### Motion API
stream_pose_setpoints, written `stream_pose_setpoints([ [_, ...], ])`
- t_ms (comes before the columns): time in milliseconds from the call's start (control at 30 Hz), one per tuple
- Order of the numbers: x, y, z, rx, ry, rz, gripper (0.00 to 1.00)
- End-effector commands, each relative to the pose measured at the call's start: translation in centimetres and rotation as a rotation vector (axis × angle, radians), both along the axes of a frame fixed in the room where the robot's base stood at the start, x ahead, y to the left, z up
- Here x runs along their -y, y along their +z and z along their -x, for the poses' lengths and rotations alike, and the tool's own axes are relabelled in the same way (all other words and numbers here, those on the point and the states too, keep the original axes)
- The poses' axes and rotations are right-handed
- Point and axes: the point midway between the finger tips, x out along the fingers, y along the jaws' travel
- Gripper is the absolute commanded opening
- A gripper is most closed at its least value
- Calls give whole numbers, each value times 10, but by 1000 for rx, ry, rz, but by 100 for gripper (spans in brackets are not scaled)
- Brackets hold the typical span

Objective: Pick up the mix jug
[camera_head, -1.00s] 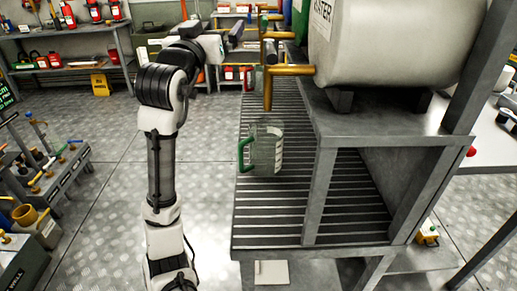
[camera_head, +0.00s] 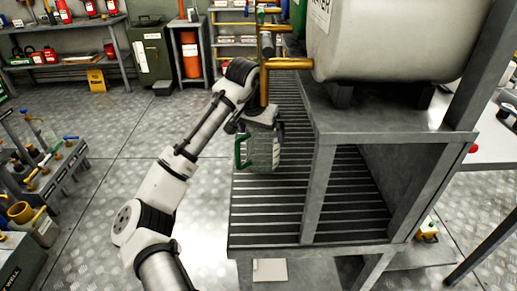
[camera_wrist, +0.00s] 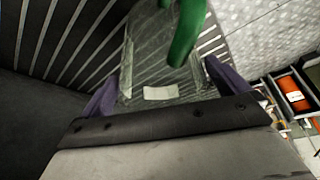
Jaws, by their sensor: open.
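The mix jug (camera_head: 262,153) is clear with white markings and a green handle on its left side. It stands on the slatted grey rack below the brass tap. In the wrist view the clear jug (camera_wrist: 143,62) and its green handle fill the upper middle. My gripper (camera_head: 262,131) is open and at the jug, pointing down from above. In the wrist view its purple fingers (camera_wrist: 165,88) are spread on either side of the jug's clear body. I cannot tell whether either finger touches it. The gripper hides part of the jug's top in the head view.
A grey frame post (camera_head: 322,190) stands right of the jug. The slats (camera_head: 270,215) in front are clear.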

Motion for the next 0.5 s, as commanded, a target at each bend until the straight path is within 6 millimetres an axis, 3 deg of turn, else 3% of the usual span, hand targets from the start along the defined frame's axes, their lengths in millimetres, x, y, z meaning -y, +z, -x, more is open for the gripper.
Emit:
stream_pose_setpoints([
  [133, 3, -17, -6, 0, 0, -1, 100],
  [400, 4, -21, -8, 2, -1, 1, 100],
  [500, 5, -21, -8, 2, -1, 1, 90],
])
